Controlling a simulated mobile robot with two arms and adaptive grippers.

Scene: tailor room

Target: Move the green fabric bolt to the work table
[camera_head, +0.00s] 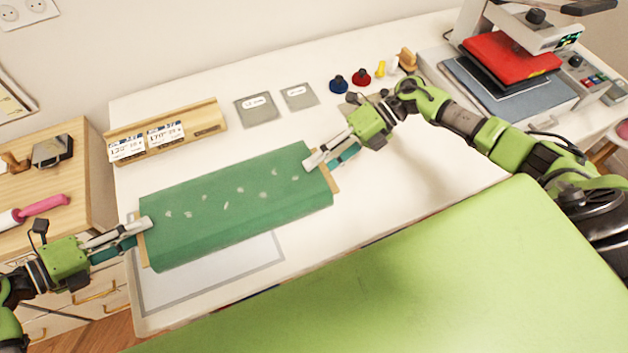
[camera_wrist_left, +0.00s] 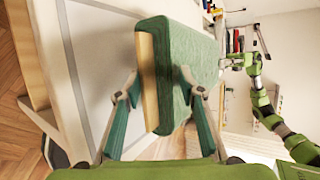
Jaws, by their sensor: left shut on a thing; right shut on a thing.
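The green fabric bolt (camera_head: 235,205) is a wide, flat roll with pale flecks on top and wooden board ends. It is over the white work table (camera_head: 420,200) and covers part of a grey-outlined rectangle. My left gripper (camera_head: 145,226) is shut on its left end. In the left wrist view, the fingers (camera_wrist_left: 160,85) stand on either side of the bolt's board end (camera_wrist_left: 147,80), and the bolt looks raised off the table top. My right gripper (camera_head: 318,162) is shut on its right end.
Behind the bolt are a wooden holder with price cards (camera_head: 165,133) and two grey labelled squares (camera_head: 257,110). Small coloured pieces (camera_head: 362,78) and a heat press (camera_head: 510,85) stand toward the right. A wooden cabinet (camera_head: 75,150) adjoins the left. The table's right middle is clear.

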